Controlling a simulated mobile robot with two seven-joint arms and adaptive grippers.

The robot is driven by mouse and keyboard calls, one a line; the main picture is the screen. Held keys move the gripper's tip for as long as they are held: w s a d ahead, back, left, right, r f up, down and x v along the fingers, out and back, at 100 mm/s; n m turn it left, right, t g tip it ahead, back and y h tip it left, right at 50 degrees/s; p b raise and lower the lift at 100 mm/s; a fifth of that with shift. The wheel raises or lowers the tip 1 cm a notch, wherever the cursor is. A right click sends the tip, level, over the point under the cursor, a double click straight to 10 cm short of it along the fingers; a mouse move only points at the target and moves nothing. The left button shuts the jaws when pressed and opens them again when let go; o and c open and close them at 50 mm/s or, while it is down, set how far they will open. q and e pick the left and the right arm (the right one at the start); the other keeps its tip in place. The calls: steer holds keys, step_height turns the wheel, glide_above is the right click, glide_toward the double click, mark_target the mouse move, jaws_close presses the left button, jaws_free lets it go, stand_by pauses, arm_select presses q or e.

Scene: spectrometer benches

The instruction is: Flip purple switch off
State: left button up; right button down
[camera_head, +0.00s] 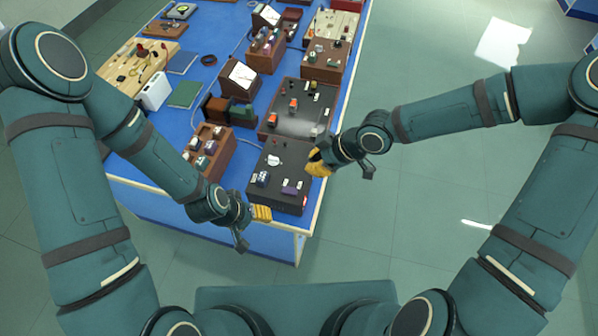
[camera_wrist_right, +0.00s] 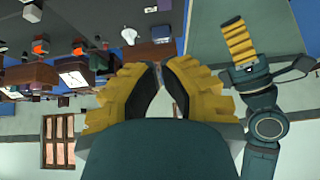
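The purple switch (camera_head: 290,189) sits on a dark box (camera_head: 262,197) at the near end of the blue table. A blue-and-white switch (camera_head: 262,179) and a white part (camera_head: 273,160) are on the same box. My right gripper (camera_head: 317,165), with yellow fingers, is over the box's right edge, beyond and to the right of the purple switch, apart from it. In the right wrist view its fingertips (camera_wrist_right: 160,66) meet with nothing between them. My left gripper (camera_head: 264,214) is near the box's front left corner; its fingers look shut and empty. It also shows in the right wrist view (camera_wrist_right: 239,42).
A second dark box (camera_head: 300,122) with red-orange and dark parts stands just behind. A brown box with several switches (camera_head: 210,152) is on the left. More boxes and cables fill the blue table (camera_head: 150,174). Open floor (camera_head: 430,210) lies to the right.

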steer(key=shift+s, duration=0.1)
steer(key=shift+a, duration=0.1)
steer(key=b, duration=0.4)
glide_above(286, 186)
steer(key=d, duration=0.2)
steer(key=f, duration=0.8)
steer(key=shift+s, duration=0.35)
step_height(286, 186, down, 2)
steer(key=shift+f+b, duration=0.15)
steer(key=shift+b, duration=0.55)
steer(key=shift+d+f, duration=0.15)
steer(key=shift+f, duration=0.65)
steer(key=shift+f+b, duration=0.1)
steer(key=shift+b, duration=0.25)
